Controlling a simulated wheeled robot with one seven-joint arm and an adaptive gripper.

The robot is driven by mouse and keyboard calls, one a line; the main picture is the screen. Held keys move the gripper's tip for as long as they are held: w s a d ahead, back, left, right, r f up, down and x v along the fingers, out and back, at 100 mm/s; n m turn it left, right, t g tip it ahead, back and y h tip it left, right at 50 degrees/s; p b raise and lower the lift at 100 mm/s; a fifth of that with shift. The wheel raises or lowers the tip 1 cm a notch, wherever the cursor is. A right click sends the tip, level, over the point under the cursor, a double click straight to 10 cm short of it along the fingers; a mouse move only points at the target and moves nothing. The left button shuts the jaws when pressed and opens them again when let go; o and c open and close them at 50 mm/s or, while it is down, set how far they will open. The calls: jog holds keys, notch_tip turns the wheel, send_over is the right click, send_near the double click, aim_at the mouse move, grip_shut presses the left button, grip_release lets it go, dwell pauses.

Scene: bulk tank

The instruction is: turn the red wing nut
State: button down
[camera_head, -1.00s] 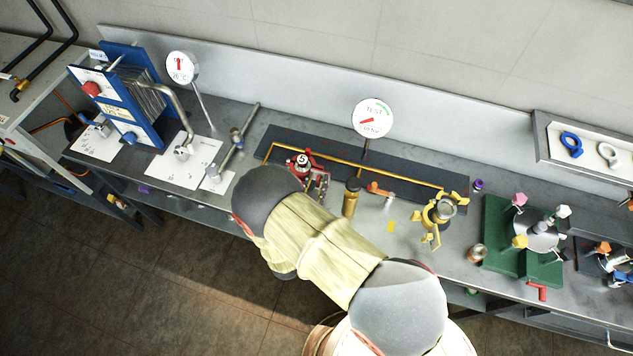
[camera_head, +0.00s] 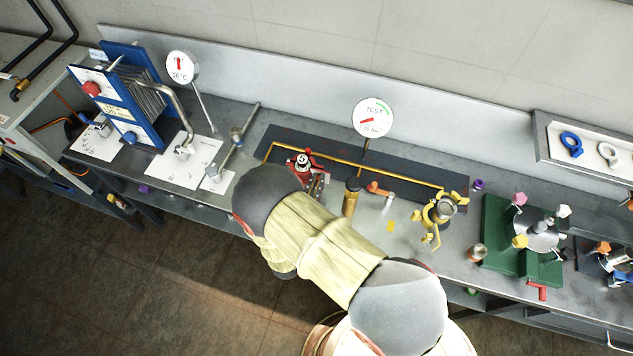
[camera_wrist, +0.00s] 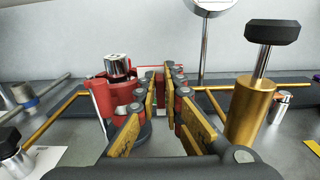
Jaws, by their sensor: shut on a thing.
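A red clamp fitting (camera_head: 291,163) with a silver cap stands at the near edge of the dark strip on the bench. In the wrist view the red fitting (camera_wrist: 122,92) and its silver cap (camera_wrist: 117,66) are just left of my fingers. My gripper (camera_wrist: 162,74) points level toward it, its yellow-padded fingers close together at the tips. It is shut on a small red part, which I take as the red wing nut; the fingers hide most of it, so its angle cannot be told. In the head view my arm hides part of the gripper.
A brass cylinder with a black knob (camera_wrist: 251,108) stands close right of my fingers. A brass pipe (camera_head: 400,178) runs behind. A round test gauge (camera_head: 373,118) rises at the back. A yellow clamp (camera_head: 440,212) and green stand (camera_head: 497,235) are further right.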

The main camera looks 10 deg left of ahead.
jog(key=shift+a+n, duration=0.1)
jog(key=shift+n, duration=0.2)
jog(key=shift+a+f+n, duration=0.1)
jog(key=shift+a+n, duration=0.15)
jog(key=shift+n, duration=1.05)
jog(key=shift+a+f+n, duration=0.1)
jog(key=shift+a+n, duration=0.15)
jog(key=shift+n, duration=1.05)
jog(key=c, duration=1.9)
grip_release()
jog(key=shift+s+a, duration=0.2)
jog(key=shift+s, duration=1.8)
jog(key=shift+s+a, duration=0.15)
jog(key=shift+s, duration=1.85)
